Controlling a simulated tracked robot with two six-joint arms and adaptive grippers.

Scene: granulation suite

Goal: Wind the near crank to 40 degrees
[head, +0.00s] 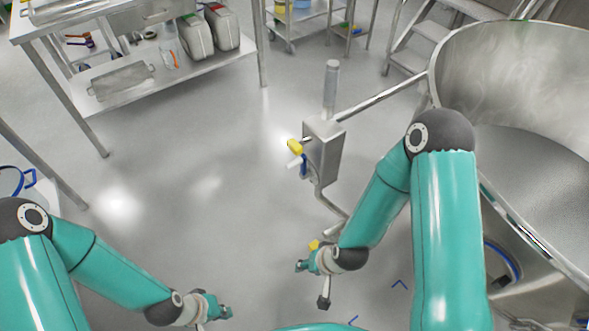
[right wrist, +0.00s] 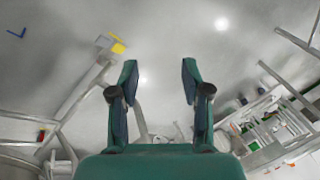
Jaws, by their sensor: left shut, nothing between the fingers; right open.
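A grey metal gearbox (head: 323,150) on a post stands left of the large steel vessel. A crank with a yellow grip (head: 295,146) and a blue and white part (head: 303,166) sticks out of its left side. A second yellow piece (head: 314,245) shows lower down, just beside my right gripper (head: 303,265); it also shows in the right wrist view (right wrist: 118,48), left of the fingers. I cannot tell whether it belongs to a crank. My right gripper is open and empty in the wrist view (right wrist: 159,66). My left gripper (head: 219,309) is shut and empty, low over the floor.
The steel vessel (head: 480,70) fills the right side, with steps (head: 415,35) behind it. A steel bench (head: 170,80) with canisters (head: 195,38) stands at the upper left. A trolley (head: 298,20) is at the back. The middle floor is clear.

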